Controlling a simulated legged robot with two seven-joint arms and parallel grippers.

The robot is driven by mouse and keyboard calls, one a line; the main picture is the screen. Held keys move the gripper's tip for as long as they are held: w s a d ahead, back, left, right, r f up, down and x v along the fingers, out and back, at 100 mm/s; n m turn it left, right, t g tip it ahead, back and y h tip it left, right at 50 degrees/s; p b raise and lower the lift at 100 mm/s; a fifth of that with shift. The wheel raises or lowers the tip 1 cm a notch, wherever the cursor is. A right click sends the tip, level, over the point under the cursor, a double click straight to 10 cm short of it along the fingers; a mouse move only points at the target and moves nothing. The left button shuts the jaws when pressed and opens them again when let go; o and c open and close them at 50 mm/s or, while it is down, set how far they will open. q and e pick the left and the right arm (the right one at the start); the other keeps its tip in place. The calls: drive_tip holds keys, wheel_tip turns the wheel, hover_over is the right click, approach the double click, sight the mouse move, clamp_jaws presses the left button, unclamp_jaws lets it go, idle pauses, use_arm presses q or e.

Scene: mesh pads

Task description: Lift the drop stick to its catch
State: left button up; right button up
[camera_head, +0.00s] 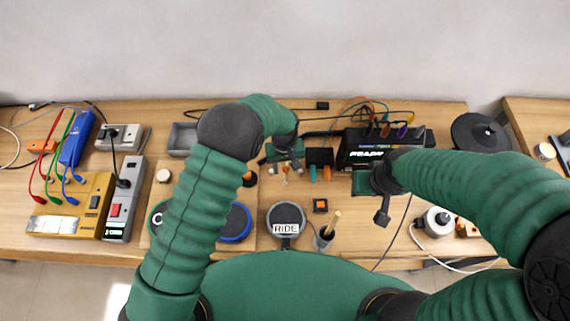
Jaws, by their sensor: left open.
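My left gripper (284,160) is open above the back middle of the table, over small orange-tipped parts (285,172). Its own wrist hides part of what lies beneath it. A short pale wooden stick (335,217) leans out of a dark cup (323,238) near the front edge. I cannot tell whether it is the drop stick, and I cannot make out a catch. My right gripper (383,216) hangs in front of the black drum module, away from the stick. I cannot see clearly whether its fingers are apart.
A round pad labelled RIDE (286,216) and a blue-rimmed pad (236,223) lie at the front. A black module (362,148) stands at the back. A yellow meter (70,205), power strip (122,200) and cables fill the left. A black disc (480,133) is at right.

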use_arm(q)
drive_tip(key=shift+d, duration=0.3)
drive_tip(key=shift+c, duration=0.2)
drive_tip(key=shift+a, duration=0.2)
clamp_jaws()
drive_tip(key=shift+d, duration=0.1)
idle(0.7)
